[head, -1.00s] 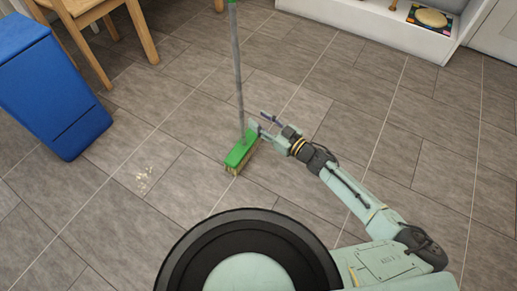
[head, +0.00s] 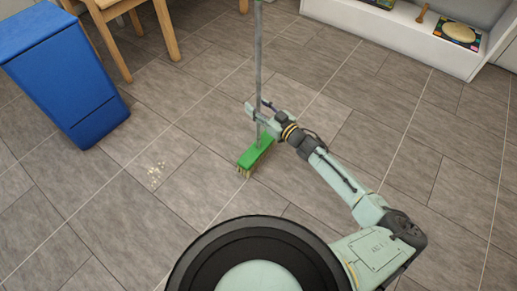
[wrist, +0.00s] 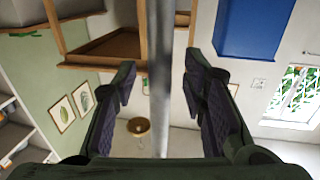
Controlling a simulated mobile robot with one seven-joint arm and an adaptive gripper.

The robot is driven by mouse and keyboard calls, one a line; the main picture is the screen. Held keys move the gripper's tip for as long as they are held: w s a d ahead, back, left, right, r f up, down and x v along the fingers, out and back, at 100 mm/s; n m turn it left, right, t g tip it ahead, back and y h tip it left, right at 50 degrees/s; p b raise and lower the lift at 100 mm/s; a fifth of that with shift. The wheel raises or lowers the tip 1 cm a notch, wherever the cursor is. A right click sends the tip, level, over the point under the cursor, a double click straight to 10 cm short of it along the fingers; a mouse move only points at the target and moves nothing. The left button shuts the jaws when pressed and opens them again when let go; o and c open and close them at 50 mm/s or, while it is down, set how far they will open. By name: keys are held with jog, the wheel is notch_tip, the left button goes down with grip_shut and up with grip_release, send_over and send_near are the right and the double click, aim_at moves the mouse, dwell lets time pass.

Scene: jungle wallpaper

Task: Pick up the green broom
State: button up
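The green broom (head: 256,152) stands upright on the tiled floor, with a green head, pale bristles and a long grey handle (head: 258,80). My gripper (head: 256,112) is at the lower part of the handle, a little above the broom head. In the wrist view the handle (wrist: 160,80) runs between my two open fingers (wrist: 162,105), with a gap visible on both sides. The broom's head is not visible in the wrist view.
A blue bin (head: 65,75) stands at the left. Wooden chair legs (head: 115,50) are behind it. Pale crumbs (head: 156,175) lie on the floor left of the broom. A white shelf unit (head: 400,35) is at the back right. The floor at right is clear.

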grip_shut()
dwell(0.5)
jog(key=shift+r, duration=0.1)
dwell(0.5)
